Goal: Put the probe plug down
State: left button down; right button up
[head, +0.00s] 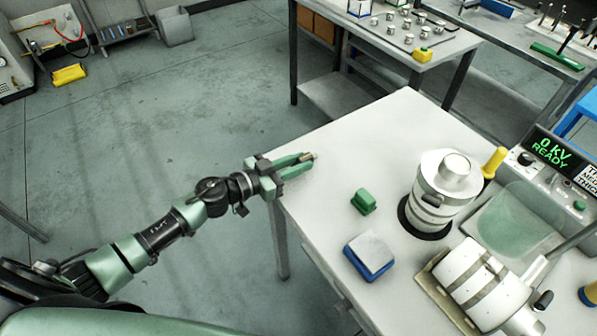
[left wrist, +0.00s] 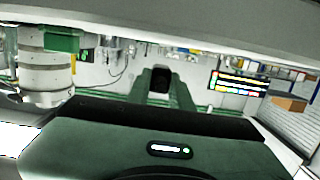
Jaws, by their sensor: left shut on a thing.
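My left gripper (head: 298,163) reaches in over the near left edge of the white table. Its green fingers are shut on a small pale tan piece, which I take to be the probe plug (head: 308,156), at the fingertips. The plug seems close to the tabletop; I cannot tell whether it touches. In the left wrist view, the gripper (left wrist: 160,98) shows its green fingers with a dark piece between them; I cannot tell whether that is the plug. My right gripper is not in view.
On the white table (head: 335,140) stand a green block (head: 364,201), a blue-and-white pad (head: 370,255), a white ribbed cylinder (head: 437,190) on a black base, a lying white cylinder (head: 478,285) and a tester reading "0 KV READY" (head: 553,152). The table's far left part is clear.

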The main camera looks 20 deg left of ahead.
pick_arm(q)
notch_tip(320, 180, down, 3)
jog(key=shift+r+b, duration=0.1)
jog(key=shift+b, duration=0.25)
jog(key=c, duration=1.3)
grip_release()
jog(key=shift+f, duration=0.2)
jog(key=shift+o, duration=0.2)
